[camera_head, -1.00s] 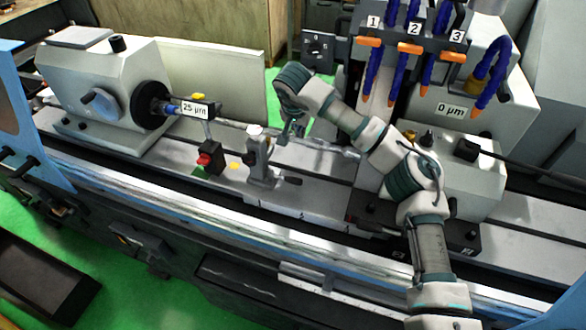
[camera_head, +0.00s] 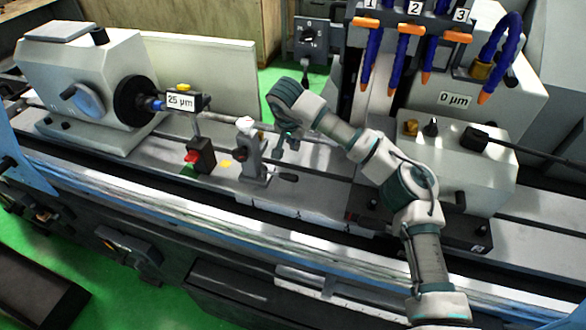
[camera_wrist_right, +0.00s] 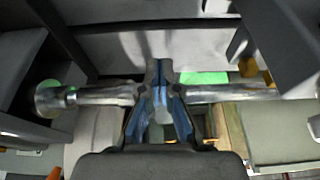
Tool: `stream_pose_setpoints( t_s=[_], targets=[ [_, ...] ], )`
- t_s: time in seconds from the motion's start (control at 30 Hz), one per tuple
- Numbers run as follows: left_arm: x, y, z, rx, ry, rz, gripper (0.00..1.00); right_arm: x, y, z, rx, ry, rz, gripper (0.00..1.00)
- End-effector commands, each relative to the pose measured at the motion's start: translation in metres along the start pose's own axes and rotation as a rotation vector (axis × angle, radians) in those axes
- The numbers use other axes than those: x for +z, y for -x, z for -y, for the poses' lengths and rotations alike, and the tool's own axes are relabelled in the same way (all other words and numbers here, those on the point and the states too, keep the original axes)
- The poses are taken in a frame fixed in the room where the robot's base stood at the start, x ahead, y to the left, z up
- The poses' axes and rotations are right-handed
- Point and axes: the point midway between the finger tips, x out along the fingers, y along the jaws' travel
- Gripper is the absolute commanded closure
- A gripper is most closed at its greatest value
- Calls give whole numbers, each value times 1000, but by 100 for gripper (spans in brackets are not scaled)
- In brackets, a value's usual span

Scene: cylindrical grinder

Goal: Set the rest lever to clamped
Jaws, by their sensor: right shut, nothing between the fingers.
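The work rest (camera_head: 250,155) stands upright on the machine bed under the long horizontal workpiece. A short dark lever (camera_head: 287,177) sticks out to the right from its lower part. My right gripper (camera_head: 281,150) points down just right of the rest's upper part, above and behind the lever, with a visible gap to it. In the right wrist view my fingers (camera_wrist_right: 160,68) are shut with nothing between them. The metal workpiece (camera_wrist_right: 208,94) runs across that view at the fingers' height; I cannot tell whether they touch it. My left gripper is not in view.
A red-and-black block (camera_head: 201,157) and a 25 µm display (camera_head: 181,101) stand left of the rest. The headstock (camera_head: 82,85) is at the far left. Coolant hoses (camera_head: 402,50) hang at the upper right. Open bed lies in front of the rest.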

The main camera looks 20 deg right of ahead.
Motion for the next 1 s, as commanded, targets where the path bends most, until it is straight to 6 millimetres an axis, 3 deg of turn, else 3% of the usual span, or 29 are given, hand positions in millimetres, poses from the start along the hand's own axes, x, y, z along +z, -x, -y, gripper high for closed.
stream_pose_setpoints(
  t_s=[0.27, 0.7, 0.8, 1.0],
  targets=[
    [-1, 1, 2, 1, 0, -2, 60, 2, -12, 3, 4, 2, 0, 100],
    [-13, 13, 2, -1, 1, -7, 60, 1, -102, 0, 2, 0, 4, 100],
    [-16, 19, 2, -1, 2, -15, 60, 15, -96, 1, -2, 5, 0, 100],
    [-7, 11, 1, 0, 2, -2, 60, 35, -89, 1, 1, 3, 0, 100]
  ],
)
